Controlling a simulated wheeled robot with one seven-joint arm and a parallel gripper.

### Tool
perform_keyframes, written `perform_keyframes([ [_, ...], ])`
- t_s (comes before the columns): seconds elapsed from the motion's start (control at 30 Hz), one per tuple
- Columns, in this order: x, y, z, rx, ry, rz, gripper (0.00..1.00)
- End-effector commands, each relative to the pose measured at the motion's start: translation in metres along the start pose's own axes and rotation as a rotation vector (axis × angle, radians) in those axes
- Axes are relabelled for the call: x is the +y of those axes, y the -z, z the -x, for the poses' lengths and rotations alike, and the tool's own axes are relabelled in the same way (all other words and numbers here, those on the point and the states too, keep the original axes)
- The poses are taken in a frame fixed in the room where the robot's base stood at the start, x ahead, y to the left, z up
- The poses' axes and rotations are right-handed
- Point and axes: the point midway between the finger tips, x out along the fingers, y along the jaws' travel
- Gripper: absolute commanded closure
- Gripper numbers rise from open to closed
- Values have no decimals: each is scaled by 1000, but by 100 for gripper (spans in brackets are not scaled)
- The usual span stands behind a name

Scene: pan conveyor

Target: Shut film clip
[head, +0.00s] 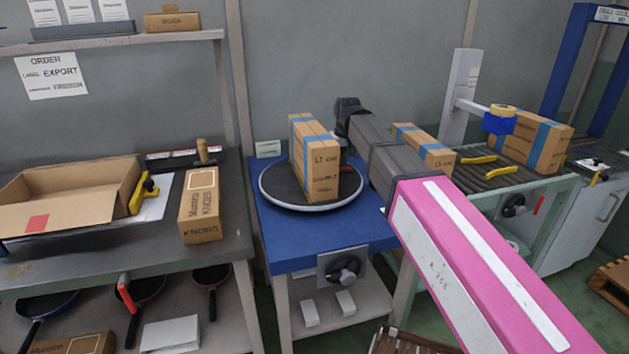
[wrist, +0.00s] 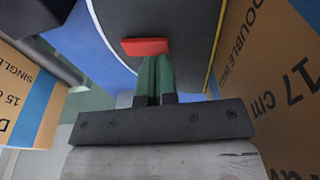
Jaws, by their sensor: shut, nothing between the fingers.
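My gripper (wrist: 155,75) is shut with nothing between its fingers, above the dark turntable disc (wrist: 190,25). A small red piece (wrist: 145,46) lies at its fingertips; I cannot tell if it touches them or is part of the film clip. I cannot clearly make out the film clip.
The turntable sits on a blue-topped stand (head: 275,240). Other taped cartons (head: 425,150) (head: 540,140) stand on the roller conveyor at the right. The left bench holds an open carton (head: 70,190), a knobs box (head: 200,205) and a yellow-handled tool (head: 143,195).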

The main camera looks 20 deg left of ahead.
Motion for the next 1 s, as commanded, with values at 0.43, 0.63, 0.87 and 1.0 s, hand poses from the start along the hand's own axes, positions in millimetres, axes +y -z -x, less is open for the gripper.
perform_keyframes([
  [0.43, 0, -1, -6, 0, 0, 0, 100],
  [0.63, 0, -1, -8, 0, 0, 0, 100],
  [0.87, 0, -2, -11, 0, 0, 0, 100],
  [1.0, 0, -2, -13, 0, 0, 0, 100],
])
